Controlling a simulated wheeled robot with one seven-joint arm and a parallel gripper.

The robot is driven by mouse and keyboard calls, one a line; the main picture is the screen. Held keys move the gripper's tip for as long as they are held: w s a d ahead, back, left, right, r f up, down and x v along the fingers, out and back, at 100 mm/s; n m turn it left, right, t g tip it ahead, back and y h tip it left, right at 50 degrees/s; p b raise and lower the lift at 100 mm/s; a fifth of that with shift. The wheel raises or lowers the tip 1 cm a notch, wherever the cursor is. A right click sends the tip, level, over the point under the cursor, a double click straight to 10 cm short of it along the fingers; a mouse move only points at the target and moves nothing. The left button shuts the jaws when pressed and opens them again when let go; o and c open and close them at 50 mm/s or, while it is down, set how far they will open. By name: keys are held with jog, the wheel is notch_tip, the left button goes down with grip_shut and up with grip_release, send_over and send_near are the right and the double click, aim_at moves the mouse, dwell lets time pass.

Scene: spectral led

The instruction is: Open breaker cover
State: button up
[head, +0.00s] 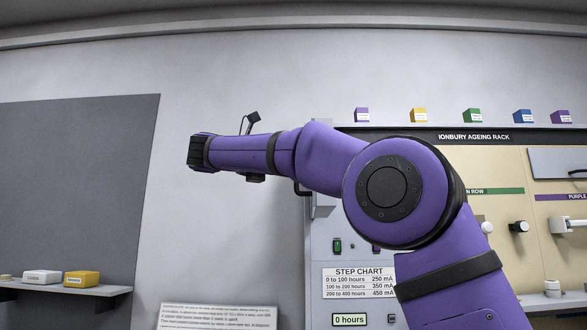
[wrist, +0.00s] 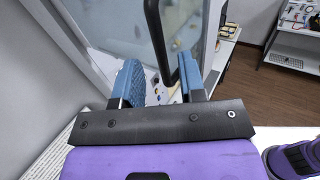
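In the wrist view my gripper (wrist: 160,78) is open, with its two blue-padded fingers apart. A dark bar-shaped handle (wrist: 154,35) stands in front of and partly between the fingers. I cannot tell whether either finger touches it. A pale grey panel (wrist: 112,28) lies behind the handle and looks like the breaker cover. In the head view a dark handle (head: 299,188) shows just below my arm, at the left edge of a pale grey box (head: 322,205). My arm covers much of this area, and the fingers cannot be made out there.
The ageing rack (head: 505,180) fills the right, with several coloured blocks on top. A step chart (head: 358,282) and an hours display (head: 349,320) sit below my arm. A shelf (head: 65,293) with small boxes is at lower left. Floor (wrist: 245,85) shows right in the wrist view.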

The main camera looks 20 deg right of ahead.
jog(key=a, duration=0.6)
jog(key=shift+s, duration=0.35)
jog(key=shift+a, duration=0.1)
